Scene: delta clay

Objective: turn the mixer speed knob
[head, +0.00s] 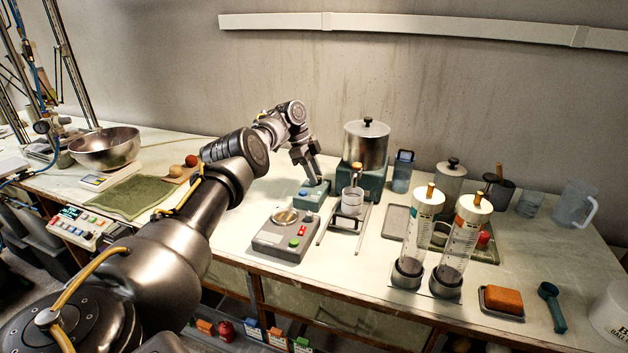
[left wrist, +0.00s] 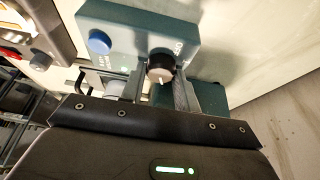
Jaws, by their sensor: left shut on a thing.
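The mixer control box (head: 309,199) is a small teal unit on the table in the middle of the head view. In the left wrist view the box (left wrist: 125,38) shows a blue round button (left wrist: 99,42) and a dark speed knob (left wrist: 161,67) with a pale pointer line. My left gripper (head: 314,180) reaches down onto the box from behind. In the left wrist view the fingers of this gripper (left wrist: 158,84) are on either side of the knob, shut on it. In the head view the gripper hides the knob. My right gripper is not in view.
A steel pot (head: 366,147) on a teal base stands just right of the gripper. A grey scale (head: 285,240) with red and green buttons is in front. Two clear cylinders (head: 416,230) (head: 461,240) stand further right. A steel bowl (head: 106,150) is at the left.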

